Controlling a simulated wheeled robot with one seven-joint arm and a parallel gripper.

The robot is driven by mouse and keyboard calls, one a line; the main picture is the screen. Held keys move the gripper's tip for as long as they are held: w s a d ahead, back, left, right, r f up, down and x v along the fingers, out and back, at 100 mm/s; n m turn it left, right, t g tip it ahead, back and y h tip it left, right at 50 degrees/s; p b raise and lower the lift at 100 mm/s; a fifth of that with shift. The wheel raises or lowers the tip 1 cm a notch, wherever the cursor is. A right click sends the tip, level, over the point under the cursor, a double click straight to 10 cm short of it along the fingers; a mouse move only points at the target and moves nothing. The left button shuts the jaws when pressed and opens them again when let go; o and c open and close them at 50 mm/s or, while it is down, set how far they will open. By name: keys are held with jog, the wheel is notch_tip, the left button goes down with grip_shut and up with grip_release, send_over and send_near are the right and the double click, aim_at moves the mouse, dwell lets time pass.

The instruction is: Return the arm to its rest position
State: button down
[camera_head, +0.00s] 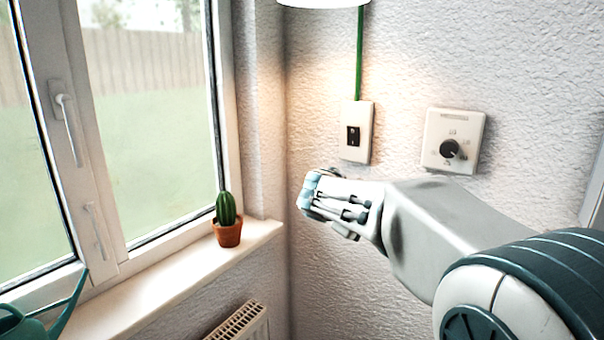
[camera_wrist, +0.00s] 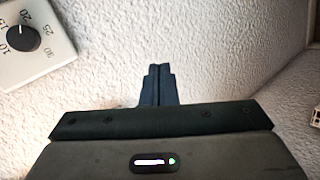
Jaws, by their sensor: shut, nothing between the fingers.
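My gripper (camera_head: 308,190) is at the end of my outstretched arm, in the middle of the head view, in front of the textured wall and below the light switch. In the wrist view its two dark fingers (camera_wrist: 158,72) are pressed together with nothing between them. The fingertips point toward the bare white wall (camera_wrist: 200,35). In the head view my arm reaches in from the lower right, its forearm raised. The gripper touches no object that I can see.
A light switch (camera_head: 353,144) and a dial thermostat (camera_head: 452,140) are on the wall; the dial also shows in the wrist view (camera_wrist: 22,38). A potted cactus (camera_head: 227,220) stands on the windowsill (camera_head: 262,231). A green watering can (camera_head: 40,322) and a radiator (camera_head: 240,322) are below left.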

jog(key=s+f+m+g+y+p, duration=0.1)
jog(key=s+f, duration=0.6)
jog(key=s, duration=0.7)
jog(key=s+a+f+m+g+y, duration=0.1)
jog(key=s+f+m+g+y, duration=0.3)
jog(key=s, duration=1)
notch_tip(320, 180, down, 3)
jog(key=m+y, duration=0.2)
jog(key=y, duration=0.1)
jog(key=shift+g+p, duration=0.3)
jog(key=shift+p, duration=0.05)
